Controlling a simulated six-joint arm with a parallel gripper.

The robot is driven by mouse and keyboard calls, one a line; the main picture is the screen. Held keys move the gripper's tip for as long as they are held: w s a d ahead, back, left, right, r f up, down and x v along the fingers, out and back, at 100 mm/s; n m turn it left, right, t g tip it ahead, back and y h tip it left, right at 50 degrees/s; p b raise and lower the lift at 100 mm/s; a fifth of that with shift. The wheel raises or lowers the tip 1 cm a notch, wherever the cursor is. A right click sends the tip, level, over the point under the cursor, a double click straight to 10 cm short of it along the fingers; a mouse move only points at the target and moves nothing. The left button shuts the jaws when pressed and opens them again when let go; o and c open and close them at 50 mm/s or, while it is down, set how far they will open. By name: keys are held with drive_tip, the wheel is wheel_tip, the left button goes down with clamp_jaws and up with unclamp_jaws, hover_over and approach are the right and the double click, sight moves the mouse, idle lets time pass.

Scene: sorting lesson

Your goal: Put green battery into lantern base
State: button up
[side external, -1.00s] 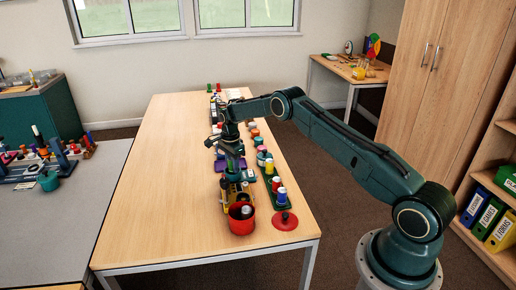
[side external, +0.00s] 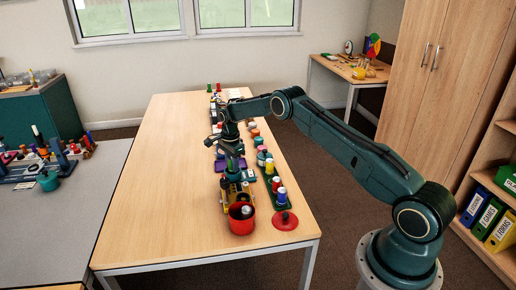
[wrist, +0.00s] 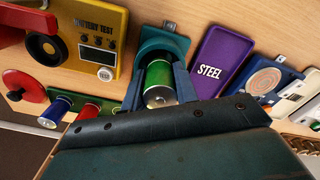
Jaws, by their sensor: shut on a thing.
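The green battery (wrist: 158,78) is between the two fingers of my gripper (wrist: 160,70) in the wrist view, its silver end toward the camera. My gripper is shut on it. A teal piece with a rounded end (wrist: 163,38), which looks like the lantern base, lies directly behind the battery. I cannot tell whether the battery is in it or above it. In the side view my gripper (side external: 234,164) is low over the row of things on the table, and the battery cannot be made out there.
The yellow battery test box (wrist: 88,42) is left of the gripper and the purple STEEL box (wrist: 214,62) close on its right. Batteries stand in a green rack (wrist: 90,108) nearby. The table's left side (side external: 165,190) is clear.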

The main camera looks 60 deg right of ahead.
drive_tip(key=shift+s+f, duration=0.1)
drive_tip(key=shift+f, duration=0.85)
idle(0.4)
drive_tip(key=o, duration=0.8)
drive_tip(key=shift+f, duration=0.1)
drive_tip(key=shift+r, duration=5.75)
drive_tip(key=shift+r, duration=0.1)
wheel_tip(320, 180, up, 6)
drive_tip(key=shift+f, duration=0.1)
